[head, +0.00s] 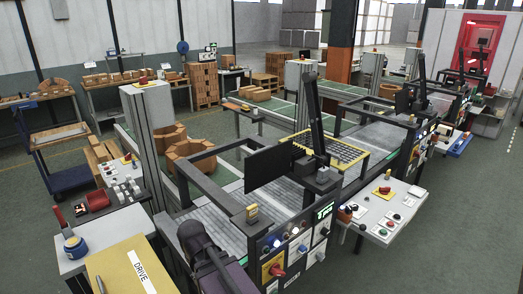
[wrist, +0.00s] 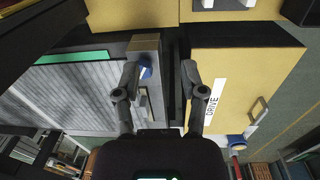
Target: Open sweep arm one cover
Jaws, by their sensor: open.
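A yellow panel (head: 122,268) marked DRIVE lies at the lower left of the head view. In the wrist view the yellow panel (wrist: 235,65) fills the right side, with its white DRIVE label and a grey handle (wrist: 259,110). I cannot read any label naming sweep arm one, so I cannot tell which part is its cover. My gripper (wrist: 160,74) is open and empty. Its right finger overlaps the panel's left edge in view; its left finger is over the grey machine top near a blue knob (wrist: 146,72). Contact cannot be told.
A machine (head: 240,185) with rollers, dark rails and a black plate (head: 272,166) stands mid-view. Its front has a control panel (head: 295,250). A side table (head: 385,205) stands to the right and a bench (head: 105,225) to the left. Green floor (head: 425,265) is clear at right.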

